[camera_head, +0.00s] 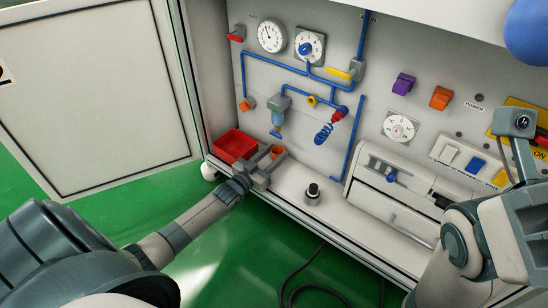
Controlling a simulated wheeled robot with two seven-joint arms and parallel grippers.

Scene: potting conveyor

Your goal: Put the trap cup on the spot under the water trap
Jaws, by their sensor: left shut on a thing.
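The water trap (278,110) hangs on the upright panel under blue piping, with a clear bluish bowl and a small blue part below it. My left gripper (271,160) is on the ledge below and slightly left of the trap. It is shut on a small orange cup (277,151), which looks like the trap cup; the fingers hide its lower part. I cannot tell whether the cup touches the ledge. The marked spot is not clearly visible. My right arm is at the right edge; its gripper's jaws cannot be made out.
A red tray (235,146) stands left of my left gripper. A black knob (312,194) stands on the ledge to the right, before a grey drawer-like unit (390,200). A blue coiled hose (323,132) hangs right of the trap. Bare ledge lies between gripper and knob.

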